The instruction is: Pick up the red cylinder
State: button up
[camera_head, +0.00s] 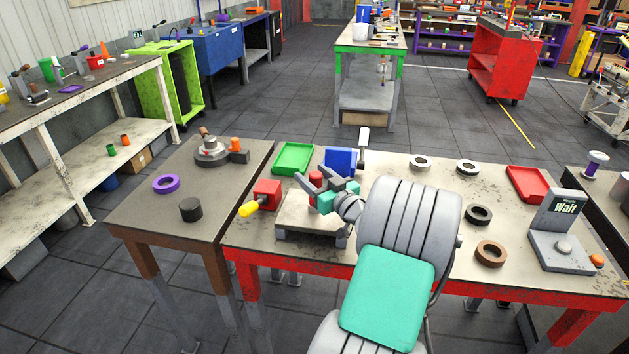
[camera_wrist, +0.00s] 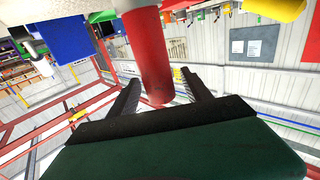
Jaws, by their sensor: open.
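The red cylinder (camera_wrist: 148,52) shows large in the wrist view, between the two dark fingers of my gripper (camera_wrist: 158,82). Its rounded end lies near the palm side, and I see a gap on either side of it. In the head view only a small part of the red cylinder (camera_head: 312,173) shows between the fingers of my gripper (camera_head: 310,174), above a small raised stand (camera_head: 305,222). My gripper is open around it and not clamped. My arm and the fingers hide part of the cylinder and its base.
A red block with a yellow handle (camera_head: 267,191) is left of my gripper; a blue block (camera_head: 340,159) with a white handle stands just behind. A green tray (camera_head: 293,158) lies at the back. Several rings and a "Wait" stand (camera_head: 562,240) occupy the table's right.

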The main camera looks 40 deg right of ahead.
jog(key=shift+w+d, duration=0.15)
jog(key=shift+w, duration=0.85)
grip_shut()
jog(key=shift+r, duration=0.1)
